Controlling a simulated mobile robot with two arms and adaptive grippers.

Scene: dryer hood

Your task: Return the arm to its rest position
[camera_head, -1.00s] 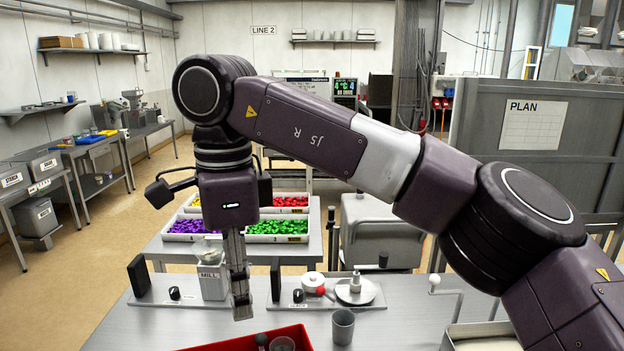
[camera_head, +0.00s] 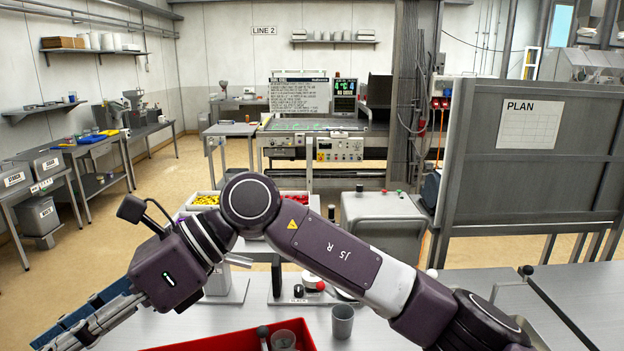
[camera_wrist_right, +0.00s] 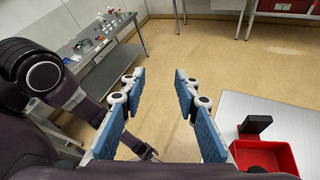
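My right arm comes in from the right in the head view and reaches across the workbench. Its gripper (camera_head: 82,322) is low at the left, tilted down and left past the red tray. In the right wrist view the same gripper (camera_wrist_right: 160,84) has its blue-padded fingers spread apart with only floor showing between them. It is open and holds nothing. My left gripper is not seen in the head view. A dark jointed arm part shows at the left of the wrist view, and I cannot tell which arm it belongs to.
The red tray (camera_head: 212,342) is at the bench's front; it also shows in the wrist view (camera_wrist_right: 284,153). A grey cup (camera_head: 342,322) stands beside it. The bins behind are partly hidden by my arm. Floor at left is open.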

